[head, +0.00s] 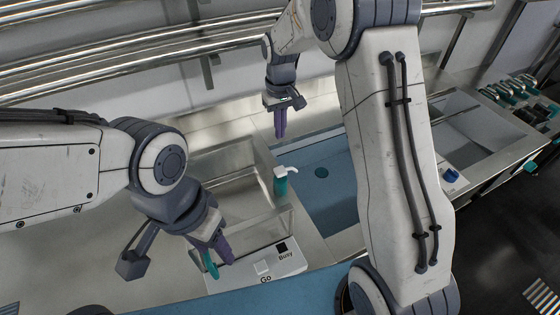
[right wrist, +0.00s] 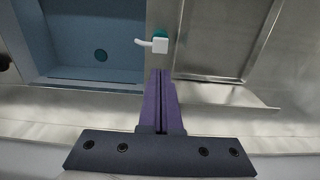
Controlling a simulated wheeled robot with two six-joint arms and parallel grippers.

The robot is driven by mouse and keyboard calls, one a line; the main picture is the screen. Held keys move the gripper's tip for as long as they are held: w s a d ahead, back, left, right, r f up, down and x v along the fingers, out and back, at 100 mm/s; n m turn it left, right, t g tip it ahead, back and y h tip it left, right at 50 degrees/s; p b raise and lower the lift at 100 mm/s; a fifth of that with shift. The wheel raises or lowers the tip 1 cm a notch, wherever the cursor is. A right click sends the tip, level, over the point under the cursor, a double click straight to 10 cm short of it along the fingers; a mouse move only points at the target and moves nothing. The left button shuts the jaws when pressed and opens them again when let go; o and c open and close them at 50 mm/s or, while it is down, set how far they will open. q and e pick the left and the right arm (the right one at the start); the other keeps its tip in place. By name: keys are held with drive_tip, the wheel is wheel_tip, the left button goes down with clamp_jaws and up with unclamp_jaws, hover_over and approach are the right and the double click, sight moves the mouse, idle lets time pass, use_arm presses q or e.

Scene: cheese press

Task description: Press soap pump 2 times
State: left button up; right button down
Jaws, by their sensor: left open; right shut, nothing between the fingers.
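The soap pump (head: 281,184) is a teal bottle with a white spout on top. It stands upright on the metal divider beside the blue sink. In the right wrist view the white pump head (right wrist: 159,45) is seen from above, with its spout pointing left and a bit of teal behind it. My right gripper (head: 280,135) is shut and empty, fingers pointing down, behind the pump in the head view. In the right wrist view its purple fingertips (right wrist: 161,72) appear just below the pump head, apart from it. My left gripper (head: 216,258) is open at the lower left, near a white panel.
The blue sink basin (head: 330,207) lies right of the pump. A white panel (head: 257,268) marked "Go" and "Busy" stands in front. Metal rails (head: 130,50) run along the back wall. Several handled tools (head: 525,95) sit in a rack at the far right.

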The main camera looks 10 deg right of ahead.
sight(280, 170)
wheel_tip(280, 170, down, 14)
drive_tip(key=p, duration=0.5)
drive_tip(key=shift+r, duration=0.25)
drive_tip(key=shift+f, duration=0.25)
